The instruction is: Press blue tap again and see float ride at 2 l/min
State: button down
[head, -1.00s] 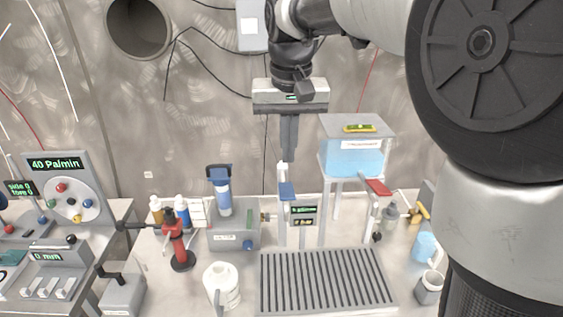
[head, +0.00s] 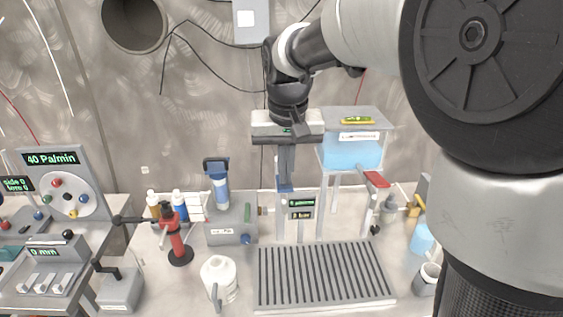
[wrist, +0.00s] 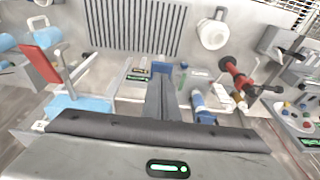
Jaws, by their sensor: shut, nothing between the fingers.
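My gripper (head: 285,186) is shut and empty, pointing down, with its fingertips at the blue tap (head: 284,190) on the grey post behind the drain grate. I cannot tell for sure whether they touch it. In the wrist view the blue tap (wrist: 161,68) shows just beyond the tips of my gripper (wrist: 160,80). A small display panel (head: 301,208) with green and white text stands right of the tap; the text is too small to read surely. A clear blue-headed cylinder (head: 220,188) stands to the left. I cannot make out a float or its level.
A slotted drain grate (head: 325,278) lies in front. A water tank (head: 352,152) on legs and a red tap (head: 376,180) stand to the right. A white jug (head: 219,280) and a red lever stand (head: 178,243) are at left. A grey mug (head: 428,278) is front right.

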aim_at(286, 188)
jog(key=f+b, duration=0.1)
jog(key=t+b, duration=0.1)
jog(key=b, duration=0.1)
jog(key=shift+s+f, duration=0.35)
jog(key=shift+s, duration=0.05)
jog(key=b, duration=0.2)
jog(key=s+t+b, duration=0.1)
jog(key=b, duration=0.1)
jog(key=shift+f+t, duration=0.3)
jog(key=shift+r, duration=0.1)
jog(key=shift+w, duration=0.1)
jog(key=shift+r+p, duration=0.8)
jog(key=shift+p, duration=0.05)
jog(key=shift+r, duration=0.1)
jog(key=r+p, duration=0.2)
jog(key=r, duration=0.1)
jog(key=r+p, duration=0.2)
jog(key=shift+w, duration=0.35)
jog(key=w+v, duration=0.1)
jog(key=v, duration=0.7)
jog(key=shift+r, duration=0.6)
